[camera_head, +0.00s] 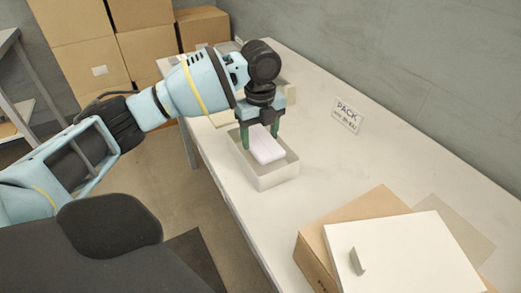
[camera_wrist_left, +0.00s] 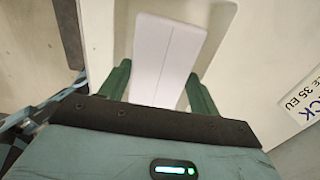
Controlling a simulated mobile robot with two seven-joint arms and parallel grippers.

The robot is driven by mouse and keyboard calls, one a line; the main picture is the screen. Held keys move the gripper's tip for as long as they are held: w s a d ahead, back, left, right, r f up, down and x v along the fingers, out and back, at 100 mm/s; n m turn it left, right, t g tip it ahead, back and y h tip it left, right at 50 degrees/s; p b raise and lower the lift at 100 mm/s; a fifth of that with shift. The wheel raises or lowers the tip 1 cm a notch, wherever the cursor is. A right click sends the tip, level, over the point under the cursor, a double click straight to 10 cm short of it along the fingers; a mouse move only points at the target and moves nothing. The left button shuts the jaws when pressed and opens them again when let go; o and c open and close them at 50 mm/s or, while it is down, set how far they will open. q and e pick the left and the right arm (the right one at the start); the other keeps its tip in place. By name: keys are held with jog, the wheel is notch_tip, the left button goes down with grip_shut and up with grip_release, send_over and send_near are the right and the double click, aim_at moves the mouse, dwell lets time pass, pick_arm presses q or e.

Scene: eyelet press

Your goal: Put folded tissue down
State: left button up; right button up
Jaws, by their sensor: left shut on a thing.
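The folded tissue (camera_head: 264,145) is a white, flat block. In the head view my left gripper (camera_head: 262,140) is shut on it and holds it at the open top of a pale, box-shaped tray (camera_head: 279,180) on the table. The tissue also shows between the green fingers in the left wrist view (camera_wrist_left: 168,52), with a line along its length. I cannot tell whether the tissue touches the bottom of the tray. My right gripper is not in view.
The white table (camera_head: 240,206) carries a PACK sign (camera_head: 347,115) near the wall. A cardboard box (camera_head: 318,240) with a white lid-like panel (camera_head: 405,255) stands at the front right. Stacked cartons (camera_head: 150,50) are at the back left. Table between tray and box is clear.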

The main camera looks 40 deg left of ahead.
aim_at(260, 149)
pick_arm(q)
jog(key=shift+f, duration=0.1)
notch_tip(260, 149, down, 5)
jog(key=shift+r+b, duration=0.15)
jog(key=shift+b, duration=0.3)
jog(key=o, duration=0.7)
